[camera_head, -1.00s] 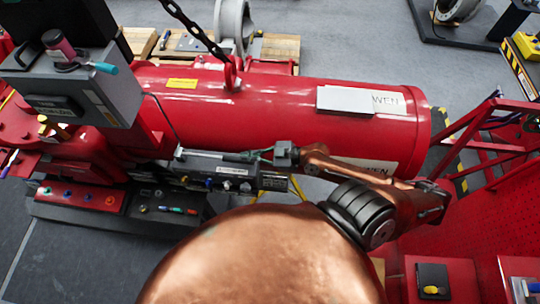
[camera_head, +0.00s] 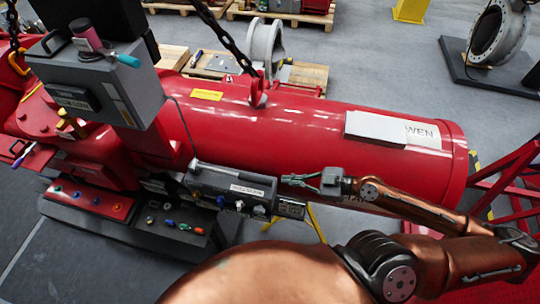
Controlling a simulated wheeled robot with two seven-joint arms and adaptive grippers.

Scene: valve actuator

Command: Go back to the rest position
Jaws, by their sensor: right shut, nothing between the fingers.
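My right gripper (camera_head: 298,180) is on the end of the copper-coloured arm that comes in from the right. Its thin fingers point left, and they are shut and empty. In the picture they lie in front of the lower side of the red valve actuator cylinder (camera_head: 300,128), just right of a grey box (camera_head: 225,182) with a label and small knobs. A narrow gap shows between the fingertips and the box. My left gripper is not in view.
A grey control box (camera_head: 135,85) sits upper left on the actuator. A black chain (camera_head: 228,40) hangs down to the lifting eye. Panels with coloured knobs (camera_head: 90,200) lie lower left. A red frame (camera_head: 510,180) stands at the right. Grey floor (camera_head: 370,60) is open behind.

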